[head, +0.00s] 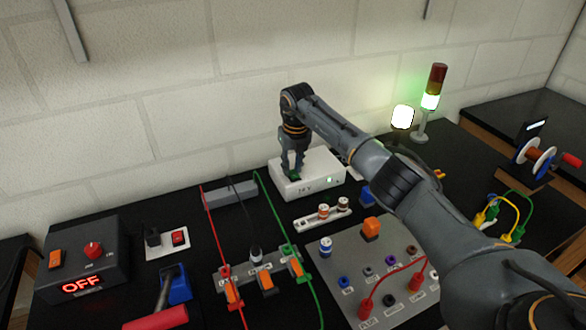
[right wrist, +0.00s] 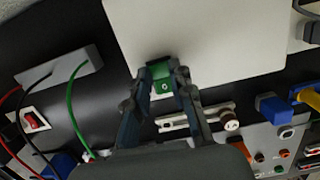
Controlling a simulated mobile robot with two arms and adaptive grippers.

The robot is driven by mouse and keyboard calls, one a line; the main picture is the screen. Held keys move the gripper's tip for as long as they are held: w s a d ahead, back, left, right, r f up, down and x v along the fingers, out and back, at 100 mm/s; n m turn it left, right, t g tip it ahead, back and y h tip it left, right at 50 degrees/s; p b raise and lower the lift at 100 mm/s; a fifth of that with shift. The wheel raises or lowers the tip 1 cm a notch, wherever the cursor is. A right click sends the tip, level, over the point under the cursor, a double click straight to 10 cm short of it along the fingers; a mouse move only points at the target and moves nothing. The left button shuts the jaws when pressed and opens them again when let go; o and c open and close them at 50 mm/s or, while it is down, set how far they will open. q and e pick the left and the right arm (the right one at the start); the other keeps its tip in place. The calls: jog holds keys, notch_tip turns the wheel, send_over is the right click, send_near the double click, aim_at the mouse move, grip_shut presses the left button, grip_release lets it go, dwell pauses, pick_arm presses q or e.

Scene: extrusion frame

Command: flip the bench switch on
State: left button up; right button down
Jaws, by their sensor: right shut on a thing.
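A white box (head: 320,172) stands at the back of the black bench near the wall. A small green rocker switch (right wrist: 163,86) sits at its front edge, with a light mark on its face. My right gripper (head: 294,174) reaches down to that switch. In the right wrist view my right gripper (right wrist: 164,72) is closed with a fingertip at each side of the green switch. The fingers partly hide it, so I cannot tell its exact tilt. A small green light shows on the box front. My left gripper is not in view.
A black supply box (head: 85,262) reading OFF and a red rocker on a white plate (head: 168,241) are at the left. A grey socket panel (head: 372,283) is in front. A lit lamp (head: 402,117) and a signal tower (head: 434,88) glow behind my right arm.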

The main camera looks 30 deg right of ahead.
aim_at(294, 174)
dwell(0.5)
jog(key=c, duration=1.2)
grip_release()
jog(key=shift+w, duration=0.1)
jog(key=shift+o, duration=0.2)
notch_tip(294, 174, up, 12)
jog(key=s, duration=0.1)
